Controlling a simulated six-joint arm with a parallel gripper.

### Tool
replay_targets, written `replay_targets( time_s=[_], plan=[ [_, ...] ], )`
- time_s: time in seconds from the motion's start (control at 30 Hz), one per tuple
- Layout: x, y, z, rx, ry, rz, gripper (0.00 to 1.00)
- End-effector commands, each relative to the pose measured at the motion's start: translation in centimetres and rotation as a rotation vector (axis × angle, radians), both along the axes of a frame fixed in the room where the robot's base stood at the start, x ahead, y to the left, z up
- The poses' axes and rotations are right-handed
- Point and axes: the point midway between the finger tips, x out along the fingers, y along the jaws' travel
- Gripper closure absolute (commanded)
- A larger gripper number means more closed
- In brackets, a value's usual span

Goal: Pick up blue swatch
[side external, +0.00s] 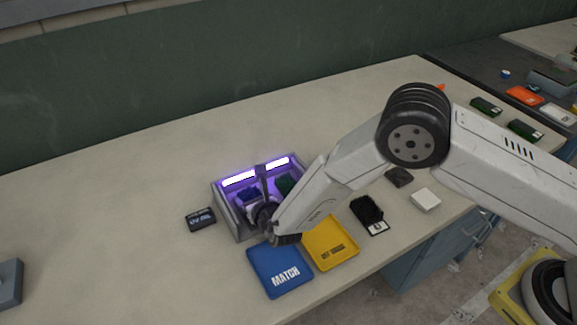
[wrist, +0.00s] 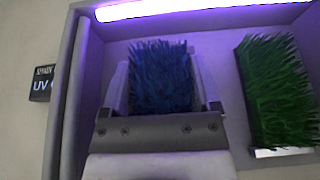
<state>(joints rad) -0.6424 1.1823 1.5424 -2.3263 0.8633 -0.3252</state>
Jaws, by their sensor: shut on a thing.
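The blue swatch (wrist: 162,72) is a rectangle of dark blue turf inside the grey UV-lit box, in the middle of the wrist view. My gripper (wrist: 160,100) is shut on it, with a finger at its left and right sides. In the side external view my gripper (side external: 264,212) reaches down into the box from the front, and the blue swatch (side external: 248,194) shows partly beside it. I cannot tell whether the swatch is clear of the box floor.
A green swatch (wrist: 275,88) lies to the right in the grey box (side external: 238,227). The box has purple-lit tubes (side external: 255,172) at its back. In front are a blue MATCH tray (side external: 272,259) and a yellow tray (side external: 331,256). A dark label block (side external: 201,219) sits left.

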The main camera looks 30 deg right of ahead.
Motion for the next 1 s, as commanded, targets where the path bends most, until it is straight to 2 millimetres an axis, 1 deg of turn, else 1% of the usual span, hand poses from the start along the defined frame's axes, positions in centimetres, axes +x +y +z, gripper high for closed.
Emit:
replay_targets(
  time_s=[0.17,0.37,0.47,0.63,0.77,1.0],
  plan=[
    [0.0,0.0,0.1,0.000,0.000,0.000,0.84],
    [0.0,0.0,0.7,0.001,-0.001,0.000,0.84],
    [0.1,0.0,1.5,0.002,-0.001,-0.001,0.84],
    [0.0,0.0,3.3,0.002,-0.001,-0.001,0.84],
    [-1.0,-0.4,4.6,0.001,-0.001,0.001,0.84],
    [-3.3,-1.4,7.6,0.001,-0.002,0.001,0.84]
  ],
)
